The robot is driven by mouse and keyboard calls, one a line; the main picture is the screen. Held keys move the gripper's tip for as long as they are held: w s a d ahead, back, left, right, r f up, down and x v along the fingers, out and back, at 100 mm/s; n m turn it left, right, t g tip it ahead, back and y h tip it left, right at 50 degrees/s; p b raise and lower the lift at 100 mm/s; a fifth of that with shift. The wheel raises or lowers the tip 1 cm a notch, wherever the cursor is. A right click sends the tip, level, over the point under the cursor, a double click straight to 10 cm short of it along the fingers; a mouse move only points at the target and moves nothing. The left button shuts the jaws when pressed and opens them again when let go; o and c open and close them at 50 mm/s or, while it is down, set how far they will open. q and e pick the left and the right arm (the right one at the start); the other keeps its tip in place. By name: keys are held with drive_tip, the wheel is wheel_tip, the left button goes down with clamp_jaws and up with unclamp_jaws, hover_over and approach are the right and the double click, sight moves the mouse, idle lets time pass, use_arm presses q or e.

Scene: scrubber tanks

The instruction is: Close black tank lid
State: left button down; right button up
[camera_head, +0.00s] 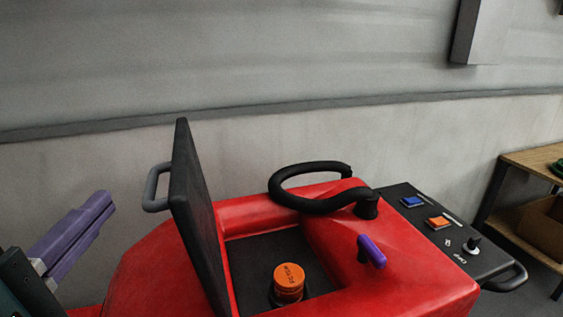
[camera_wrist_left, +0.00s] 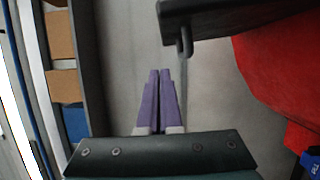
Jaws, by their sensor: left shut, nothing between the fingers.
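The black tank lid (camera_head: 196,215) stands open, close to upright, at the left side of the red scrubber tank (camera_head: 150,262). A grey loop handle (camera_head: 154,188) sticks out from its left face. In the left wrist view the lid (camera_wrist_left: 230,18) shows as a dark slab at the top, with its handle (camera_wrist_left: 186,42) below it. My left gripper (camera_head: 106,203) has purple fingers, shut with nothing between them. It is left of the lid and apart from the handle. In the left wrist view its fingertips (camera_wrist_left: 160,72) point toward the lid's edge. My right gripper is not in view.
Inside the open tank recess is an orange cap (camera_head: 289,281). A black hose (camera_head: 315,195), a purple knob (camera_head: 371,251) and a black control panel (camera_head: 445,235) lie to the right. A wooden shelf (camera_head: 535,165) stands at far right. A wall is behind.

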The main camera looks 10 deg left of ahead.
sight(153, 185)
use_arm(q)
drive_tip(key=w+p, duration=0.1)
drive_tip(key=w, duration=0.3)
drive_tip(key=w+a+n+y+p, duration=0.1)
drive_tip(key=w, duration=0.2)
drive_tip(key=w+a+n+y+p, duration=0.1)
drive_tip(key=w, duration=0.3)
drive_tip(key=shift+w+a+f, duration=0.1)
drive_tip(key=shift+w+f, duration=0.1)
drive_tip(key=shift+w, duration=0.15)
drive_tip(key=shift+w+d+p, duration=0.25)
drive_tip(key=shift+d+p, duration=0.05)
drive_tip(key=shift+d, duration=0.15)
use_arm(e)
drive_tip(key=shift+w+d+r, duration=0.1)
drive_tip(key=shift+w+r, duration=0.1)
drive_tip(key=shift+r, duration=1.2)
